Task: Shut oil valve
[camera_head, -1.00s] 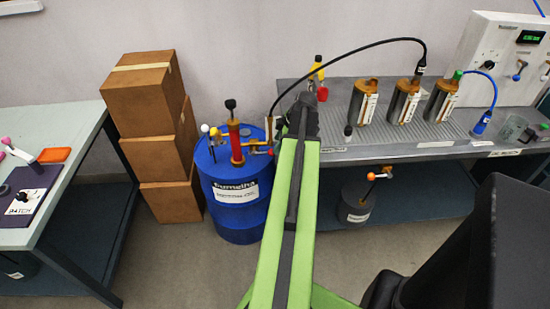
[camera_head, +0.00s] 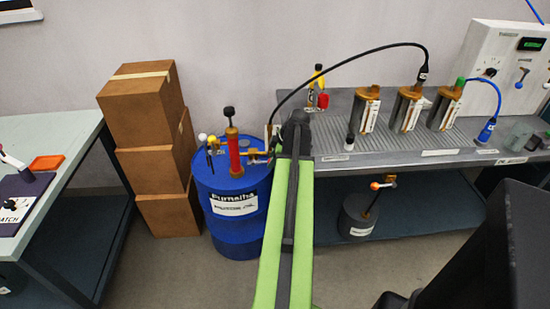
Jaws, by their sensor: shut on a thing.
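The blue oil drum (camera_head: 236,212) stands on the floor left of my arm. A red pump (camera_head: 234,155) with a black knob rises from its top. A brass oil valve (camera_head: 256,157) with a red part sticks out from the pump to the right. My gripper (camera_head: 284,140) is at the valve's right end, over the drum's right edge, with its jaws mostly hidden behind my own dark wrist. It is shut on what seems to be the valve handle. The handle's exact angle is hidden. A black hose (camera_head: 345,64) arcs down to this spot.
Stacked cardboard boxes (camera_head: 142,108) stand left of the drum. A grey bench (camera_head: 460,143) with metal canisters (camera_head: 408,107) is at right, with a grey can (camera_head: 356,219) on its lower shelf. A work table (camera_head: 68,128) is at left. Open floor lies in front of the drum.

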